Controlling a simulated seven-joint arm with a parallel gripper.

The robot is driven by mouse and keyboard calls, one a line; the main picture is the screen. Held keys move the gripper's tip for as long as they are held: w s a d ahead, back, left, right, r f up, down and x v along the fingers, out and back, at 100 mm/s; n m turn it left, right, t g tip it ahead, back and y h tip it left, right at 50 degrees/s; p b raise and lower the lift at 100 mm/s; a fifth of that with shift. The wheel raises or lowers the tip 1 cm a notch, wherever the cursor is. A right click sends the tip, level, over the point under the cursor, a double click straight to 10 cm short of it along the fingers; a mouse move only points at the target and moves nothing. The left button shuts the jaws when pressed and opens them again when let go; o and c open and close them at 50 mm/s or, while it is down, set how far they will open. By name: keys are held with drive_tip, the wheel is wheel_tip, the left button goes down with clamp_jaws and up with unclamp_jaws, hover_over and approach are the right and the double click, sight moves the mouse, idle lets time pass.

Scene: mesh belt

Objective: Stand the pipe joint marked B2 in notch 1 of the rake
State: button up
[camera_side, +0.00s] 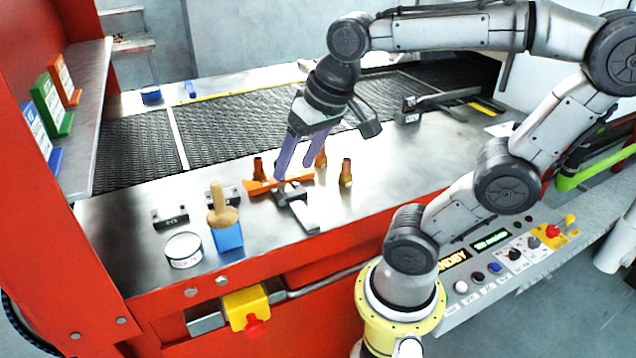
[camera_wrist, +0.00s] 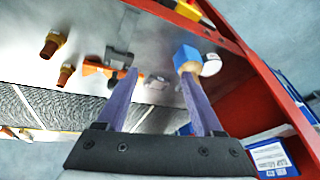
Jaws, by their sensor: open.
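The rake (camera_side: 265,187) looks like an orange bar on the steel table, with a grey piece (camera_side: 304,215) reaching toward the front edge. In the wrist view the orange bar (camera_wrist: 92,69) is partly behind a finger. Brown-orange pipe joints stand around it: one (camera_side: 259,169) at its left end, one (camera_side: 321,159) behind its right end, one (camera_side: 346,173) apart to the right. Two pipe joints (camera_wrist: 52,45) (camera_wrist: 66,76) show in the wrist view. No B2 mark or notch number is readable. My gripper (camera_side: 294,173) is open and empty, its purple fingers low over the bar.
A blue block with a wooden-handled tool (camera_side: 228,238), a round tin (camera_side: 184,250) and dark brackets (camera_side: 170,217) stand at front left. The black mesh belt (camera_side: 230,125) runs behind. A shelf (camera_side: 90,90) holds coloured boxes at left. Table right of the pipe joints is clear.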

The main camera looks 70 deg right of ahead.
drive_tip(key=s+f+n, duration=0.1)
drive_tip(key=s+a+f+n, duration=0.1)
drive_tip(key=s+n, duration=0.1)
drive_tip(key=s+f+n+t, duration=0.1)
drive_tip(key=n, duration=0.1)
drive_tip(key=shift+s+a, duration=0.2)
drive_tip(key=shift+a, duration=0.2)
